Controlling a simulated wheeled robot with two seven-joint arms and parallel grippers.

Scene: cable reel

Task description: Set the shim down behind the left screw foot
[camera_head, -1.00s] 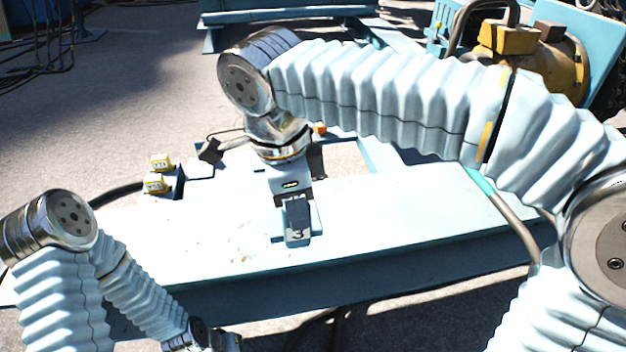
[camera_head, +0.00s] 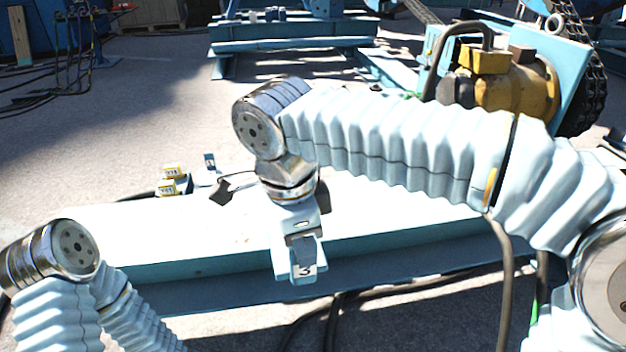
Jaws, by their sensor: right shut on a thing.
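My right gripper (camera_head: 302,268) hangs fingers-down in front of the bench's front face in the picture. It is shut on a small light piece marked "3" (camera_head: 308,271), which I take to be the shim; the fingers cover much of it. How far it is from the bench is hard to tell. I cannot make out the left screw foot. My left arm comes in at the lower left, and its gripper is outside the picture.
A long pale blue bench (camera_head: 120,225) runs across the middle. A yellow motor (camera_head: 515,88) stands behind at right. Dark cables (camera_head: 335,320) lie below.

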